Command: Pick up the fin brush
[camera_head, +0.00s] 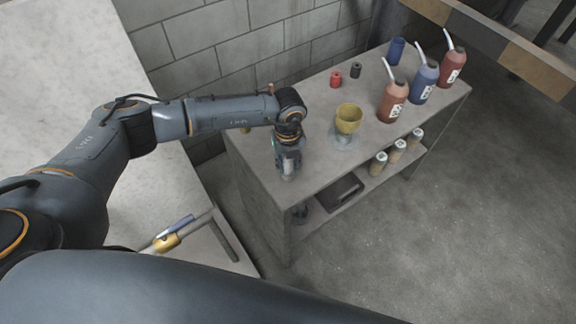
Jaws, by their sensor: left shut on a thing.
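My left gripper (288,171) points down at the left end of the grey bench top (318,163). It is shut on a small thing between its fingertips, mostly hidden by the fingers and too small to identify. I cannot make out the fin brush for certain anywhere in the head view. My right gripper is not in view.
Behind are a red spool (336,79), a black spool (356,71) and a blue cup (396,51). Three spouted bottles (422,82) stand right. Cans (397,151) and a dark tray (338,193) sit below.

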